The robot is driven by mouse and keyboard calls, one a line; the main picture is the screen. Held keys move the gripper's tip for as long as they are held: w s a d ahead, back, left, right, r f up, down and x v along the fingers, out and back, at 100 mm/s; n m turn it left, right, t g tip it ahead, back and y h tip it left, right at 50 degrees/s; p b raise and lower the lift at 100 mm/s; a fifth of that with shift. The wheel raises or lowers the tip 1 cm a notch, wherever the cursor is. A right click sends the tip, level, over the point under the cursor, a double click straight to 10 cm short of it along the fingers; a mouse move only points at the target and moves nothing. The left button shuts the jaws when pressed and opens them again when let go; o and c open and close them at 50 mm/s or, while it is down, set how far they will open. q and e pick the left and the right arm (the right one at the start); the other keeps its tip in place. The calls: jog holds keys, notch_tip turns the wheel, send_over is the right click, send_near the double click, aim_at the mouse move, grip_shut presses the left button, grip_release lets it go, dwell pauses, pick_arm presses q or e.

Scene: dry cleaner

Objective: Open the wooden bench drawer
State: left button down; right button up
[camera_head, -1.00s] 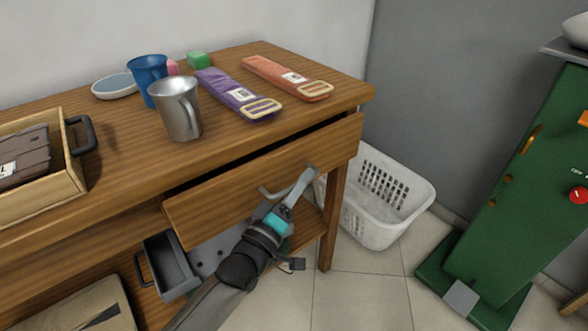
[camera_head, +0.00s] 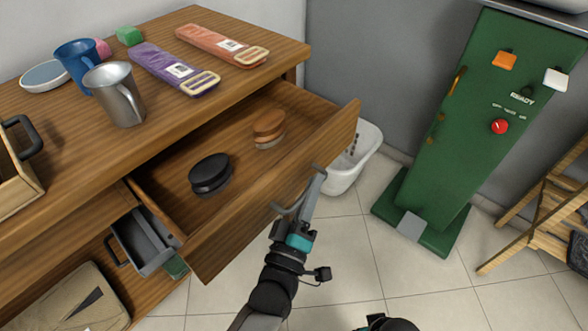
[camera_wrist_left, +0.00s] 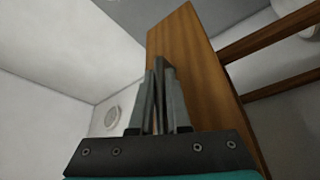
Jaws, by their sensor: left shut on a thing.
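The wooden bench (camera_head: 95,140) has its drawer (camera_head: 240,232) pulled well out toward me. Inside the drawer lie a black oval brush (camera_head: 209,172) and a brown brush (camera_head: 269,126). My left gripper (camera_head: 314,180) is shut on the drawer's grey handle (camera_head: 286,209) at the drawer front. In the left wrist view the fingers of my left gripper (camera_wrist_left: 158,100) are close together in front of the wooden drawer front (camera_wrist_left: 195,60). My right gripper cannot be made out; only a dark piece of my own body shows at the bottom edge.
A white basket (camera_head: 352,165) is behind the drawer's right end. A green machine (camera_head: 480,120) stands right. Tiled floor (camera_head: 390,265) is clear.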

pick_arm(q)
jog(key=shift+s+d, duration=0.45)
jog(key=shift+d, duration=0.1)
pick_arm(e)
jog(key=shift+s+d+f, duration=0.1)
jog(key=shift+s+f, duration=0.05)
jog(key=shift+f, duration=0.2)
pick_arm(q)
jog(key=c, duration=0.9)
grip_release()
